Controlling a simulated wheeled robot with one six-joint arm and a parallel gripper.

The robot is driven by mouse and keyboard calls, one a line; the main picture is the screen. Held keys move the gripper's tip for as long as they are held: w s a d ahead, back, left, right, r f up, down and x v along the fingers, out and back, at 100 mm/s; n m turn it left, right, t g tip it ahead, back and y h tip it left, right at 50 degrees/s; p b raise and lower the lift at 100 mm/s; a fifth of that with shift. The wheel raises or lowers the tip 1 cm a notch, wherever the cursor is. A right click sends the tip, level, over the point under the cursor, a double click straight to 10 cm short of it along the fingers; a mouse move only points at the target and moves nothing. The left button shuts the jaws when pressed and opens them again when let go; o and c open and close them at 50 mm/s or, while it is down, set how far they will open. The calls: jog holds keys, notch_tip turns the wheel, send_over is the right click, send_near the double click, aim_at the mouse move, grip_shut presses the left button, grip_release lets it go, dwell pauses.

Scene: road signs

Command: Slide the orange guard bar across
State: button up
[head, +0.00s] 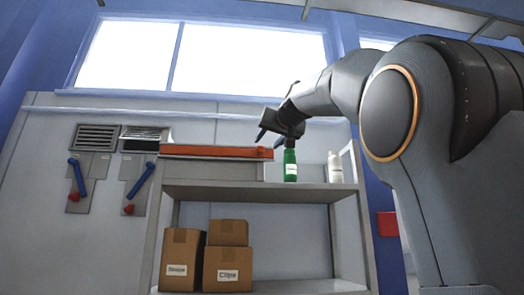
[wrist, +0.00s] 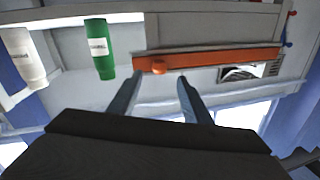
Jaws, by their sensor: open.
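The orange guard bar (head: 212,152) runs along the top of a grey box on the upper shelf in the head view. In the wrist view, which is upside down, the bar (wrist: 215,60) has a rounded orange knob (wrist: 158,68) near its left end. My gripper (wrist: 160,77) is open, with its two fingers apart and the knob lined up between their tips. I cannot tell whether the fingertips reach around the knob.
A green bottle (head: 290,164) stands close beside the bar's right end, with a white bottle (head: 335,168) further right. Cardboard boxes (head: 228,267) sit on the lower shelf. Vents and blue levers (head: 138,180) are on the wall at left.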

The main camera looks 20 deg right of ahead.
aim_at(262, 148)
jog(key=shift+w+d+p, duration=0.15)
jog(key=shift+w+p, duration=0.8)
jog(key=shift+w, duration=0.85)
jog(key=shift+w+d+p, duration=0.1)
jog(key=shift+w+p, duration=0.8)
jog(key=shift+w, duration=0.85)
grip_shut()
